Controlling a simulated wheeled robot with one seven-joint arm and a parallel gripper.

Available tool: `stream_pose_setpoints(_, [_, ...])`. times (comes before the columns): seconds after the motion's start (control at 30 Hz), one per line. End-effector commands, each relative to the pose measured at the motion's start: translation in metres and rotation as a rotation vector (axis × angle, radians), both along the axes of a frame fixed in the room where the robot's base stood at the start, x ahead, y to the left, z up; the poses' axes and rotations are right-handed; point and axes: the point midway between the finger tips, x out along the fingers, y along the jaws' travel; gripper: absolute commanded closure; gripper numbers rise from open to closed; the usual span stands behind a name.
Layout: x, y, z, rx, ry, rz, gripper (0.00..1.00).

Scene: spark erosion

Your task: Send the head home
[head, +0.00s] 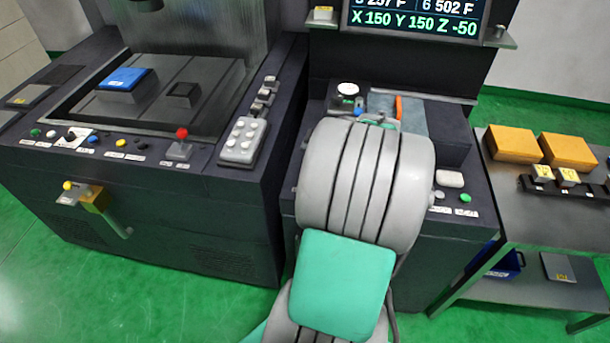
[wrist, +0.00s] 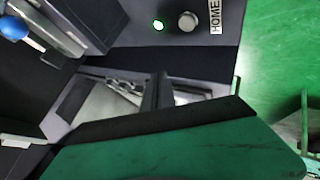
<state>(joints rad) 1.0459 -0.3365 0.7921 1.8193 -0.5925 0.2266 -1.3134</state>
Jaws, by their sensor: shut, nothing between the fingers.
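In the wrist view, a grey round button (wrist: 188,21) sits at the top with a HOME label (wrist: 214,16) beside it. A lit green lamp (wrist: 158,24) is on the other side of the button. My gripper (wrist: 160,90) shows as dark fingers at the middle of the wrist view, below the button and apart from it in the picture; it is shut and empty. In the head view my arm covers the middle of the console and hides my gripper. The screen (head: 415,15) shows X 150 Y 150 Z -50.
A side table at right holds orange boxes (head: 513,145). At left is the machine tank with a blue-topped block (head: 124,80) and a red-knobbed lever (head: 181,134).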

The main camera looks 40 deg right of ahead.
Motion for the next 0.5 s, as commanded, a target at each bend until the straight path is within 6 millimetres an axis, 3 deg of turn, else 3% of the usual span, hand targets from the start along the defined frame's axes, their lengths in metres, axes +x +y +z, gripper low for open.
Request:
stream_pose_setpoints(0.27, [0.0,0.0,-0.005,0.002,0.003,-0.001,1.0])
stream_pose_setpoints(0.5, [0.0,0.001,-0.033,0.004,0.004,-0.002,1.0])
